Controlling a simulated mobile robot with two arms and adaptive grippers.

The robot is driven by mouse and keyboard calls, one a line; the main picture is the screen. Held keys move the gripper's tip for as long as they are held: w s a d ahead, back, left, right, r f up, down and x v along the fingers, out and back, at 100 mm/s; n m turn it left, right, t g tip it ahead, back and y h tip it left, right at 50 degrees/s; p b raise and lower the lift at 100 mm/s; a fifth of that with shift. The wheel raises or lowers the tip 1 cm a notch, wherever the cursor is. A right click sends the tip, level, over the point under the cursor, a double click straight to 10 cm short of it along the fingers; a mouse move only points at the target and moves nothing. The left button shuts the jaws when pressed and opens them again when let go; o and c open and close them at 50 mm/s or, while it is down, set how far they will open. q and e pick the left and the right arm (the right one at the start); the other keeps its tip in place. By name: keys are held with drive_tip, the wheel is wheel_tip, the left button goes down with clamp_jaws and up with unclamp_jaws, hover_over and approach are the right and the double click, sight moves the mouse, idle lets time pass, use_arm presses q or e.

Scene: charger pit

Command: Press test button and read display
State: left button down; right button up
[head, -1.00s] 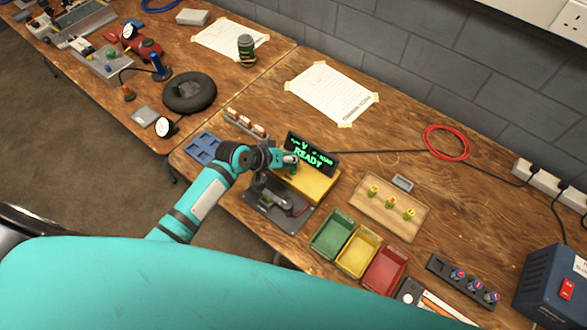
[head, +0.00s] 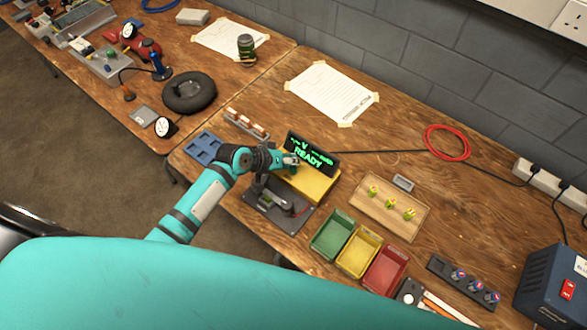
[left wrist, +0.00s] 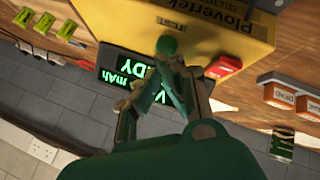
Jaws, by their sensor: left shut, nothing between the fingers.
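The yellow tester (head: 312,183) stands on the right-hand bench with a black display (head: 318,158) at its back edge. The display glows green and reads READY under a line with V and mAh; no figures are clear. In the left wrist view the yellow case (left wrist: 205,22) carries a round green button (left wrist: 167,44) and a red part (left wrist: 224,66). My left gripper (head: 291,160) is shut and empty in front of the display. In the wrist view its fingertips (left wrist: 168,68) are close to the green button; I cannot tell whether they touch it. My right gripper is out of view.
Green (head: 332,234), yellow (head: 358,252) and red (head: 385,270) bins stand in front of the tester. A wooden tray (head: 390,208) with yellow-green items lies to its right. A blue box (head: 553,285) stands far right.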

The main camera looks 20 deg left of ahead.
use_arm(q)
drive_tip(key=shift+f, duration=0.4)
idle(0.7)
drive_tip(key=shift+r+p, duration=0.75)
drive_tip(key=shift+r, duration=0.1)
wheel_tip(320, 180, up, 5)
drive_tip(key=p, duration=0.5)
idle(0.6)
